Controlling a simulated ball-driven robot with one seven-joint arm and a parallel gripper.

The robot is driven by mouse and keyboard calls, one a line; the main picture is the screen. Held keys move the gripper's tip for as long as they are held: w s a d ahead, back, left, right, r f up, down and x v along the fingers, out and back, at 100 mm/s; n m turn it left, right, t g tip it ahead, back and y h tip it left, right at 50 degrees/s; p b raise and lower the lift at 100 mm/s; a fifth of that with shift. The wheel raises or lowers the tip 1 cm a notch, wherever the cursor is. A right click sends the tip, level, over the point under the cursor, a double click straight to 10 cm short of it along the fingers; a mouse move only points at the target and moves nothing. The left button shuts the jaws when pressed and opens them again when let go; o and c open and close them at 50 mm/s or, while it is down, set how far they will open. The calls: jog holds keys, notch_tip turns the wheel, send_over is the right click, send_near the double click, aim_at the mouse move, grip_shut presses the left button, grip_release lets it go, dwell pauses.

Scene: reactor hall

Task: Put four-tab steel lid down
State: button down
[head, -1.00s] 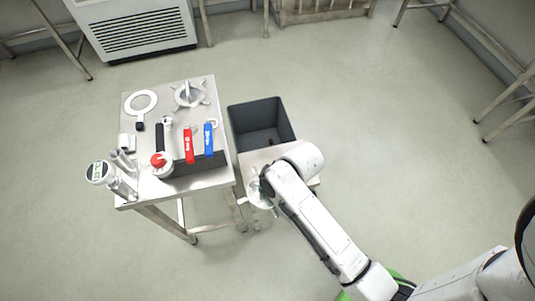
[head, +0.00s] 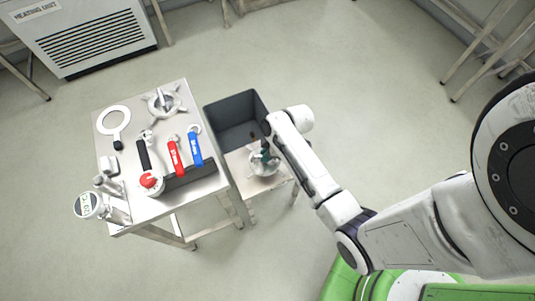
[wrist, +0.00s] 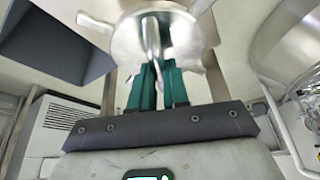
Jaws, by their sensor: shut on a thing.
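The four-tab steel lid (head: 262,167) is a shiny round disc with tabs around its rim and a handle on top. My gripper (head: 265,155) holds it over the small low stand (head: 243,187) beside the steel table. In the wrist view, the green fingers of my gripper (wrist: 157,88) are shut on the handle of the lid (wrist: 180,40). I cannot tell whether the lid touches the stand top. Part of the lid is hidden by my gripper.
The steel table (head: 207,185) holds another tabbed steel piece (head: 162,103), a white ring tool (head: 113,122), red (head: 176,156) and blue (head: 195,148) handled tools and a red-topped part (head: 150,182). A dark open bin (head: 237,119) stands behind the stand.

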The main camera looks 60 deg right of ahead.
jog(key=d+f, duration=0.1)
jog(key=w+d+f, duration=0.1)
jog(key=shift+d+f, duration=0.1)
jog(key=shift+f, duration=0.25)
jog(key=shift+d+f+b, duration=0.1)
jog(key=shift+f+b, duration=0.3)
jog(key=shift+f, duration=1.25)
jog(key=shift+f, duration=0.2)
jog(key=c, duration=1.1)
grip_release()
jog(key=shift+r, duration=0.1)
